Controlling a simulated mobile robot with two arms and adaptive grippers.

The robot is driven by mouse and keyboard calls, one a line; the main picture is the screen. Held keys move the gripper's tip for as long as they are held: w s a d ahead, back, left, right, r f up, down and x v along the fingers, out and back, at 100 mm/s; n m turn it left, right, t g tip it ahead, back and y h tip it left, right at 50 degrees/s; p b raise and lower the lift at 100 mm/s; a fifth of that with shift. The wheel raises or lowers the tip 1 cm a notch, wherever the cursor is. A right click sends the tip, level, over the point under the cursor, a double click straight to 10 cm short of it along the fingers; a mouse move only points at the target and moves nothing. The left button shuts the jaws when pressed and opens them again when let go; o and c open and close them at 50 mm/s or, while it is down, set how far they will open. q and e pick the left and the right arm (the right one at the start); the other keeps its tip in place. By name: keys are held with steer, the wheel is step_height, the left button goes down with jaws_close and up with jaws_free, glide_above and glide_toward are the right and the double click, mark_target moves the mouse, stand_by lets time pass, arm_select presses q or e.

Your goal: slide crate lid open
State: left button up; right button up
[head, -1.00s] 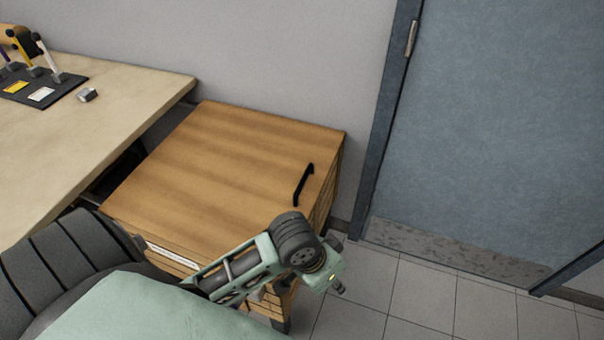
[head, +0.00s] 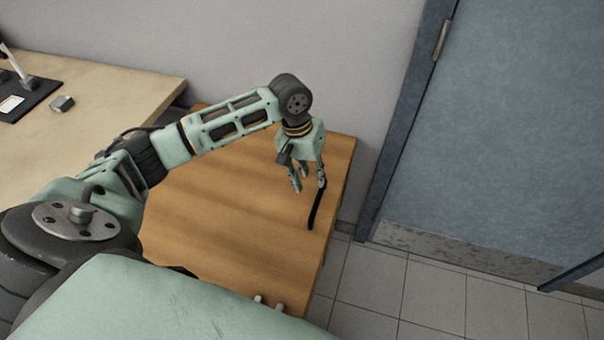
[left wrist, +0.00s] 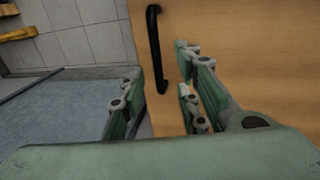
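The crate's wooden lid (head: 220,225) is a flat brown top with a black bar handle (head: 313,212) near its right edge. The lid looks closed. My left gripper (head: 309,188) is open and points down over the far end of the handle; one finger overlaps the handle in the head view. In the left wrist view, the handle (left wrist: 156,50) shows between the two spread fingers of the left gripper (left wrist: 158,62), beyond their tips. I cannot tell whether a finger touches it. My left arm hides part of the lid. My right gripper is not in view.
A light table (head: 120,88) stands left of the crate, with a black mat (head: 30,95) and a small grey block (head: 62,103) on it. A grey wall is behind. A blue door (head: 510,130) and free tiled floor (head: 400,290) lie to the right.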

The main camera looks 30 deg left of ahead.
mark_target(317, 198)
arm_select(q)
steer(key=d+f, duration=0.1)
steer(key=f, duration=0.2)
steer(key=shift+s+d, duration=0.2)
steer(key=shift+d, duration=0.2)
steer(key=x, duration=0.2)
steer(key=shift+w+f, duration=0.15)
steer(key=shift+f, duration=0.2)
steer(key=shift+a+f, duration=0.1)
steer(key=shift+f, duration=0.45)
steer(key=c, duration=0.5)
jaws_close()
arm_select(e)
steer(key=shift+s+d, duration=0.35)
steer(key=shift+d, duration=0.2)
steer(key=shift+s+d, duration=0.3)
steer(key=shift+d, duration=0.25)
